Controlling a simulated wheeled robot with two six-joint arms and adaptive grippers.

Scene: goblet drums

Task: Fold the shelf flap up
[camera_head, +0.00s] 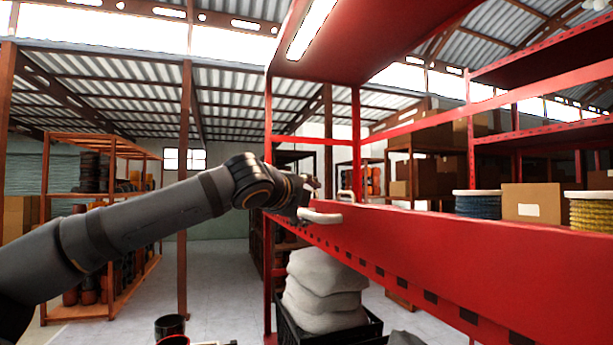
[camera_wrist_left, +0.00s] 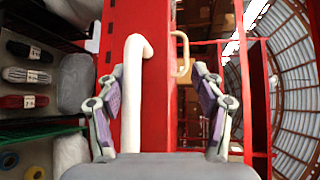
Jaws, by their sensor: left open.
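The red shelf flap (camera_head: 450,250) appears as a long panel along the front of the red shelf, and it fills the middle of the left wrist view (camera_wrist_left: 160,118). In the left wrist view the white handle (camera_wrist_left: 132,98) lies between my spread fingers, nearer the left one. My left gripper (camera_head: 305,197) is open at this end of the panel; its fingers also show in the wrist view (camera_wrist_left: 159,78). I cannot tell whether they touch the handle. My right gripper is out of view.
A smaller beige handle (camera_head: 346,196) stands just behind. Spools (camera_head: 478,203) and cardboard boxes (camera_head: 531,202) stand on the shelf at right. Below is a black crate with grey sacks (camera_head: 322,285). Red uprights (camera_head: 268,150) rise beside my gripper. The floor at left is partly free.

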